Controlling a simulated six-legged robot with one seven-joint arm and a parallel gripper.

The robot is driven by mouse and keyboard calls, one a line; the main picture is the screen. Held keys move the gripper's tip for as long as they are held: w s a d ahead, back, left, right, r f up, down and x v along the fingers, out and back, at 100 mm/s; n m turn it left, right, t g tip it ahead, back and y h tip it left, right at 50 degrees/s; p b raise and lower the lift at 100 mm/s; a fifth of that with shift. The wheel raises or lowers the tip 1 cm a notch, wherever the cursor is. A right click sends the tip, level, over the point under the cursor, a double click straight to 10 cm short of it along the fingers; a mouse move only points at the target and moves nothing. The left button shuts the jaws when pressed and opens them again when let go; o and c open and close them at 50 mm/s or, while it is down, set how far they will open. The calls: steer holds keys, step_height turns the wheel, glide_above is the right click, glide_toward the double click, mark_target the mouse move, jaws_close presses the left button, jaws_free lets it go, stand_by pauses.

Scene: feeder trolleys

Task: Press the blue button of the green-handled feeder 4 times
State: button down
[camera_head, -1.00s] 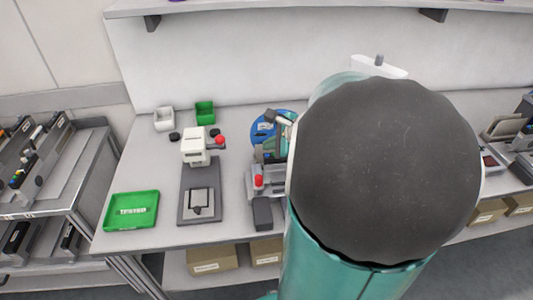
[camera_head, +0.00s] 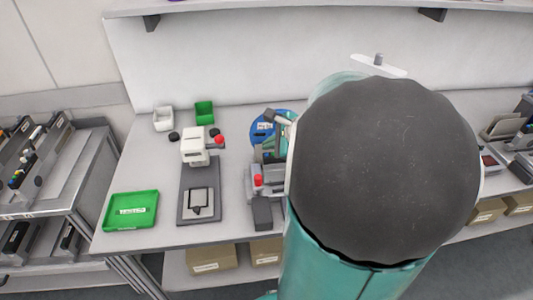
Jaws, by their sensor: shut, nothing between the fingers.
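My own arm, with a large dark rounded joint, fills the middle and right of the view. My gripper does not show; it may be hidden behind the arm. Narrow feeders (camera_head: 32,158) stand in the trolley at the left edge, with small coloured parts at their near ends, too small to tell apart. I cannot make out a green handle or a blue button for sure. A device with a blue reel (camera_head: 262,131) and a red knob (camera_head: 258,180) stands on the bench, partly hidden by my arm.
The bench (camera_head: 228,228) holds a green tray (camera_head: 108,219), a press-like device (camera_head: 194,146) with a red knob, a white bin (camera_head: 163,124) and a green bin (camera_head: 204,104). Cardboard boxes (camera_head: 212,262) sit below. More equipment (camera_head: 500,135) stands at the right edge.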

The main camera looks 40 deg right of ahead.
mark_target(270, 157)
steer(key=shift+f, duration=0.1)
stand_by(0.6)
steer(key=shift+f, duration=0.35)
steer(key=shift+f, duration=0.25)
stand_by(0.5)
steer(key=shift+r, duration=0.7)
steer(key=shift+r, duration=2.55)
